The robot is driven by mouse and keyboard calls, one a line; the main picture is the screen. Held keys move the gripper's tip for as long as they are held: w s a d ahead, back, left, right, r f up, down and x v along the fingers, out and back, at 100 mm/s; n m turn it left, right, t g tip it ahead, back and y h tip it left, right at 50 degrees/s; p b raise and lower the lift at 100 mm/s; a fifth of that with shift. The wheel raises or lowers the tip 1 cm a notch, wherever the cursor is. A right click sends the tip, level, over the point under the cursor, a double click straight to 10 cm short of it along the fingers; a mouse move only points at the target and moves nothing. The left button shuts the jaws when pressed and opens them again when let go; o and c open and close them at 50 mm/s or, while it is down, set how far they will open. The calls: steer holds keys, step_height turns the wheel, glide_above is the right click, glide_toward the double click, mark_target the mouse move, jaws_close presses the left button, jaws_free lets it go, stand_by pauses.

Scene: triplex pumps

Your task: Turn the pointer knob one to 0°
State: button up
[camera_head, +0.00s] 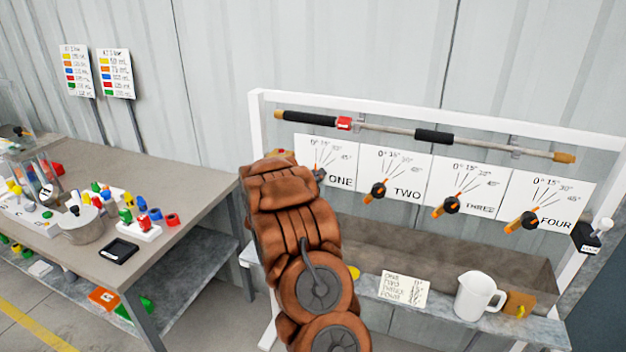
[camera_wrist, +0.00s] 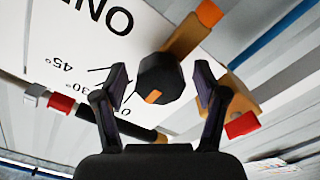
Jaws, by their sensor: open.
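Pointer knob one (camera_wrist: 160,78) has a black hub with a small orange mark and an orange bar (camera_wrist: 186,36) running to the upper right in the wrist view. Its white dial plate (camera_wrist: 85,40) is behind it, turned over in that view, with ONE, 45° and 30° readable. My gripper (camera_wrist: 160,82) is open, one finger either side of the hub, with gaps showing; I cannot tell its depth over the knob.
Knobs TWO (camera_head: 378,189), THREE (camera_head: 451,204) and FOUR (camera_head: 530,220) stand to the right. A rod with black grips (camera_head: 434,136) runs above the plates. A white jug (camera_head: 478,296) and a note card (camera_head: 404,289) are on the shelf below. A cluttered table (camera_head: 150,180) is at left.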

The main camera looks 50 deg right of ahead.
steer(key=v, duration=1.2)
steer(key=shift+w, duration=0.1)
stand_by(0.4)
